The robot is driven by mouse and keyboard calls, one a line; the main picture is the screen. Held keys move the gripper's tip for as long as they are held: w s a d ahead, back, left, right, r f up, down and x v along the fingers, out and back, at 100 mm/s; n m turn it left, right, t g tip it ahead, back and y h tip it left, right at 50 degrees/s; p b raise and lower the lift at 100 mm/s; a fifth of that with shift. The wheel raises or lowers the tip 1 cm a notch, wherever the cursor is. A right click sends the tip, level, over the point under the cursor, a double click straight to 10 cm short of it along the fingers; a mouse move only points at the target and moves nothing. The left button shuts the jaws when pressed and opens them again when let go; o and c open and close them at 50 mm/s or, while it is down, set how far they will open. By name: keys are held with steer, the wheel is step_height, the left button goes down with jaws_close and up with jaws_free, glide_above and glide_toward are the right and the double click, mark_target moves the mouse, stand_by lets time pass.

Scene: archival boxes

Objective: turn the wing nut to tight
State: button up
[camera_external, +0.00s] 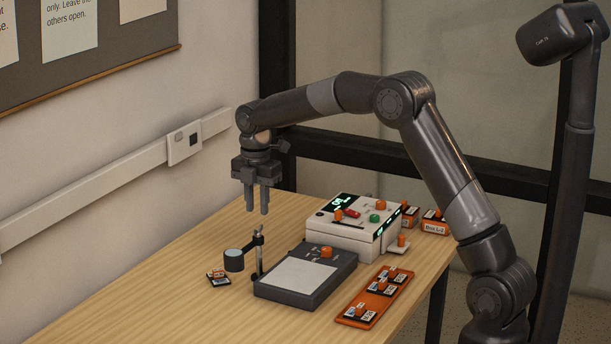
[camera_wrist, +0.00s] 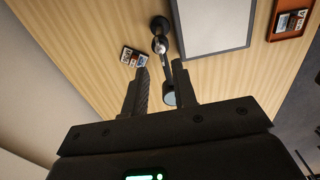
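A slim dark stand (camera_external: 259,258) rises from the table beside the grey pad, with a short side arm carrying a round lens-like head (camera_external: 234,260). A small dark clamp part sits at its top (camera_external: 258,235); I cannot tell for sure whether this is the wing nut or how it is turned. In the wrist view the stand's top (camera_wrist: 160,43) lies just beyond my fingertips, and the round head (camera_wrist: 169,98) shows between the fingers. My gripper (camera_external: 257,211) points down above the stand, apart from it.
A dark grey pad with a pale top (camera_external: 303,279) bears an orange knob (camera_external: 327,252). Behind it is a white box with a display (camera_external: 340,235). An orange tray (camera_external: 354,302) holds small labelled pieces. One labelled piece (camera_external: 218,277) lies left. The table's left is clear.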

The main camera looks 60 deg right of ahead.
mark_target(258, 227)
step_height(258, 227, down, 6)
steer(key=shift+r, duration=0.25)
steer(key=shift+c, duration=0.5)
jaws_close()
